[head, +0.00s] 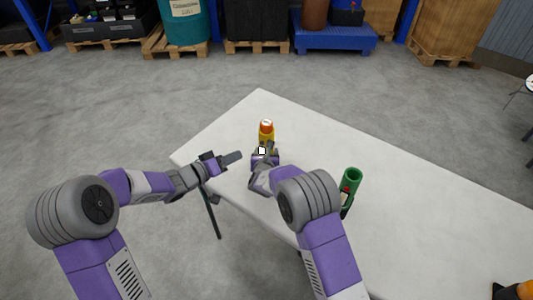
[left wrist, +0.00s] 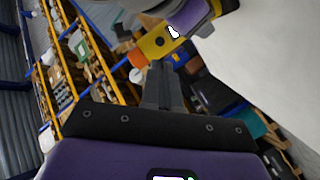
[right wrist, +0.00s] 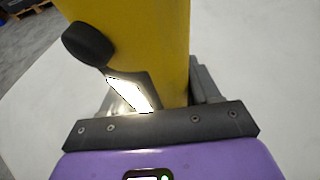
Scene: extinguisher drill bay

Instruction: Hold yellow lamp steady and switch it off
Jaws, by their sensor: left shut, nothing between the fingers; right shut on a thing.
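The yellow lamp (head: 266,132) stands near the far left part of the white table (head: 340,150), with an orange top. My right gripper (head: 266,149) is shut on its body. In the right wrist view the yellow lamp (right wrist: 150,40) fills the space between the fingers, and a black round knob (right wrist: 88,43) sticks out of its side. My left gripper (head: 236,157) is shut and empty, left of the lamp and apart from it. In the left wrist view the closed left fingers (left wrist: 163,82) point towards the lamp (left wrist: 156,43), which shows a dark round spot on its side.
An orange and black object (head: 514,290) is at the lower right corner. Pallets and drums stand far behind. The table's right part is mostly clear.

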